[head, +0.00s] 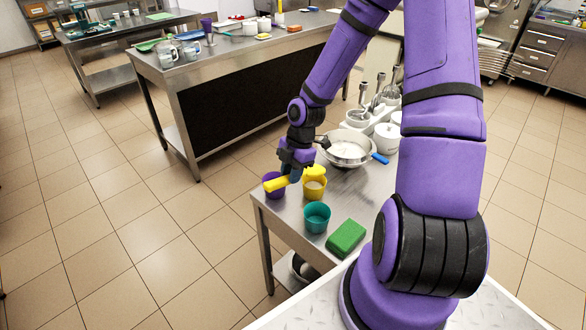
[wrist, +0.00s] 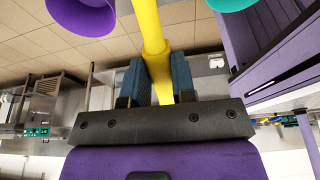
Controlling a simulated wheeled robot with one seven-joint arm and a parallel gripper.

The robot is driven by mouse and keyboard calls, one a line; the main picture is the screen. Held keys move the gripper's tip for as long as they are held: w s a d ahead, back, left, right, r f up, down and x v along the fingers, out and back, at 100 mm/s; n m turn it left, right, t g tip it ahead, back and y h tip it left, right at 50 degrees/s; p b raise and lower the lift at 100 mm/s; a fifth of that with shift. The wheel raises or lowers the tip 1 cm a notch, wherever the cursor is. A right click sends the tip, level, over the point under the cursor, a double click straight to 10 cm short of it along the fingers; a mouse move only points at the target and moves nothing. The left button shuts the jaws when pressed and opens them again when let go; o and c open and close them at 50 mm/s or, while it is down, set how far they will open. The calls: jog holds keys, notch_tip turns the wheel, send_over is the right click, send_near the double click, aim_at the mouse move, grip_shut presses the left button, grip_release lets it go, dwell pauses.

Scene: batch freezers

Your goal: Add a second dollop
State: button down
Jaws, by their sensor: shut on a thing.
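My gripper (wrist: 161,82) is shut on the yellow handle (wrist: 147,28) of a tool, between its two blue finger pads. In the head view the handle (head: 277,184) sticks out to the left, over the purple cup (head: 274,192). A yellow rounded part (head: 315,170), which looks like the tool's head, shows just above the yellow cup (head: 315,190); whether they touch is unclear. The yellow cup has pale contents. A teal cup (head: 317,218) stands in front of it. A steel bowl (head: 330,158) behind my gripper holds a white mass (head: 346,149).
A green block (head: 346,236) lies near the table's (head: 289,228) front. A blue handle (head: 380,158) lies beside the bowl. White containers (head: 388,138) and several metal utensils stand at the back. Another steel table (head: 238,52) is across the aisle; the tiled floor between is clear.

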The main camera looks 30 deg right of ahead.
jog(key=shift+s+a+f+h, duration=0.1)
jog(key=shift+a+f+h, duration=0.2)
jog(key=shift+f+h, duration=0.3)
jog(key=shift+a+f+h, duration=0.2)
jog(key=shift+f+h, duration=0.1)
jog(key=shift+h, duration=0.1)
jog(key=shift+r, duration=1.2)
